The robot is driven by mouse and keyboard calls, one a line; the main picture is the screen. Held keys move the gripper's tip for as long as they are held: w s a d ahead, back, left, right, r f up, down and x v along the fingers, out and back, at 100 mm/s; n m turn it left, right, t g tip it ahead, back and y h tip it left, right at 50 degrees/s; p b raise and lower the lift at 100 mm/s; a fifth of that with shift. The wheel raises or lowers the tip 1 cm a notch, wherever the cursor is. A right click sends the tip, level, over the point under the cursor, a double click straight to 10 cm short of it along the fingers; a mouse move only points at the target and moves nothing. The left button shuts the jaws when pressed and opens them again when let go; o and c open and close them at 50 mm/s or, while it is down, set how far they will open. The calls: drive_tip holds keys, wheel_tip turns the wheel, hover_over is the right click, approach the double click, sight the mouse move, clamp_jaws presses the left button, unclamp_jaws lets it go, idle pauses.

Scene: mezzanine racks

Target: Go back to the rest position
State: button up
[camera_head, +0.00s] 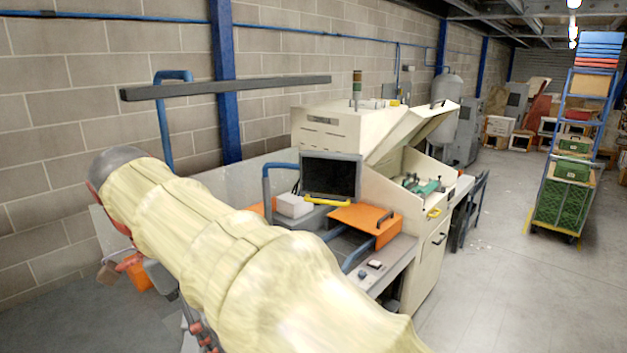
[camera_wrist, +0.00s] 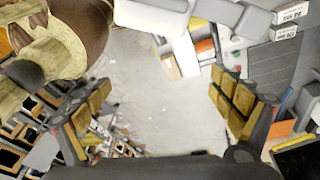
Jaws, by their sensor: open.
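My gripper (camera_wrist: 160,108) shows in the wrist view with its two fingers wide apart, one at the left and one at the right. The fingers carry yellow segmented pads. Nothing is between them; bare grey floor shows beyond the gap. In the head view my arm, in a cream sleeve, runs from the bottom middle up to the left and hides part of the workbench area. I cannot make out the gripper clearly in the head view.
A workbench (camera_head: 392,263) with a black monitor (camera_head: 331,177) and an orange case (camera_head: 365,222) stands beyond my arm. A cream machine (camera_head: 327,134) is behind it. A blue rack trolley (camera_head: 546,193) with green crates stands at right. Grey floor (camera_head: 500,290) is clear between.

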drive_tip(key=d+f+n+t+y+b, duration=0.1)
drive_tip(key=d+f+n+b, duration=0.3)
drive_tip(key=d, duration=0.7)
drive_tip(key=d+f+n+y+b, duration=0.1)
drive_tip(key=d+f+n+b, duration=0.15)
drive_tip(key=d+f, duration=0.6)
drive_tip(key=s+d+f+n+t+b, duration=0.2)
drive_tip(key=s+d+f+n+b, duration=0.1)
drive_tip(key=d+f, duration=0.5)
drive_tip(key=s+d+f+n+t+b, duration=0.1)
drive_tip(key=s+d+f+n+b, duration=0.2)
drive_tip(key=s+d+f+b, duration=0.3)
drive_tip(key=s+d+f, duration=0.2)
drive_tip(key=d, duration=0.1)
drive_tip(key=shift+s+d+f+t+y, duration=0.2)
drive_tip(key=shift+s+f+t+y, duration=0.05)
drive_tip(key=shift+f+t+y, duration=0.15)
drive_tip(key=shift+c, duration=0.5)
